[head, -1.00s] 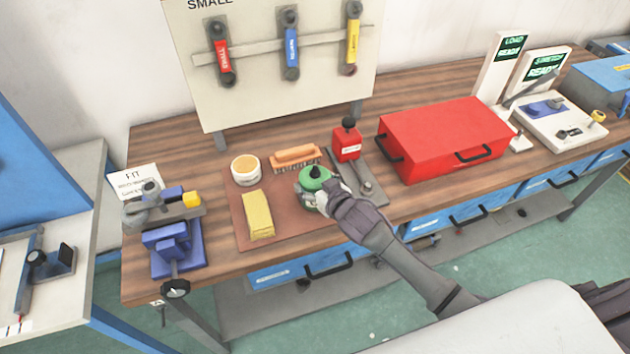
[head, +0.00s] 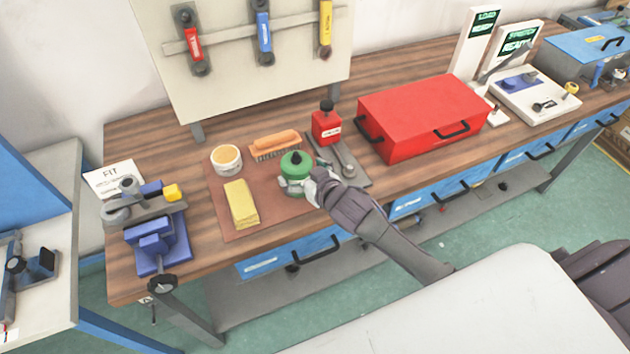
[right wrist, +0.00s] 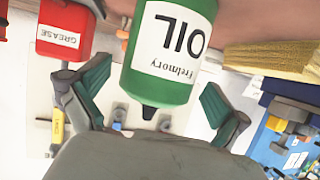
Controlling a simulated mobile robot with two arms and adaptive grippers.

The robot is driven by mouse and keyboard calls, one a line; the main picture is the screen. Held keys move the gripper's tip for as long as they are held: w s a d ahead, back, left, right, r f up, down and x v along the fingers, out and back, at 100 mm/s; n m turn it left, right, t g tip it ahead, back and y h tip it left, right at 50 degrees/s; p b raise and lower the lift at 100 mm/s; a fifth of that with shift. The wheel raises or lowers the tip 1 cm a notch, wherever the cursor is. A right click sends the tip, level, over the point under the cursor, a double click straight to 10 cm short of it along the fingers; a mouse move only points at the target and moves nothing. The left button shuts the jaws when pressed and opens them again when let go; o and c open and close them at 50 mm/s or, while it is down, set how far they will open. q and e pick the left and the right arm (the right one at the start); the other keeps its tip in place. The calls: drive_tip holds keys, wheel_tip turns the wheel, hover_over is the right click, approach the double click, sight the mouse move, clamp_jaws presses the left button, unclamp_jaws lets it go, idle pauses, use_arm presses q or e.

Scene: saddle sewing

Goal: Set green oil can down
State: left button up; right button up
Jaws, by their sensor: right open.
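The green oil can (head: 294,167) stands upright on the brown mat (head: 231,227), towards its right side. In the right wrist view the can (right wrist: 170,45) shows its white OIL label and dark spout. My right gripper (head: 309,187) is at the can's right front side. In the right wrist view my gripper (right wrist: 155,100) has its green-padded fingers spread on either side of the can, with gaps visible beside it. My left gripper is not in view.
On the mat are a yellow sponge or cloth (head: 241,203), a round tin (head: 226,159) and a brush (head: 275,144). A red grease container (head: 326,126) stands behind the can. A red toolbox (head: 420,115) is to the right and a blue vise (head: 155,242) to the left.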

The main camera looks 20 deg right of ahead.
drive_tip(key=b+v, duration=0.1)
drive_tip(key=v, duration=0.8)
drive_tip(key=shift+s, duration=0.2)
drive_tip(key=s+d+f+g+h, duration=0.1)
drive_tip(key=s+f+g, duration=0.3)
drive_tip(key=s, duration=0.7)
drive_tip(key=s+f+g+h, duration=0.15)
drive_tip(key=s+g, duration=0.35)
drive_tip(key=s, duration=0.6)
wheel_tip(320, 180, down, 28)
drive_tip(key=s+g+b, duration=0.1)
drive_tip(key=g+b, duration=0.1)
drive_tip(key=b, duration=0.1)
drive_tip(key=s+d+f+g+b, duration=0.1)
drive_tip(key=s+d+f, duration=0.2)
drive_tip(key=s+f, duration=1.4)
wheel_tip(320, 180, down, 3)
drive_tip(key=shift+r+b, duration=0.15)
drive_tip(key=shift+b, duration=0.2)
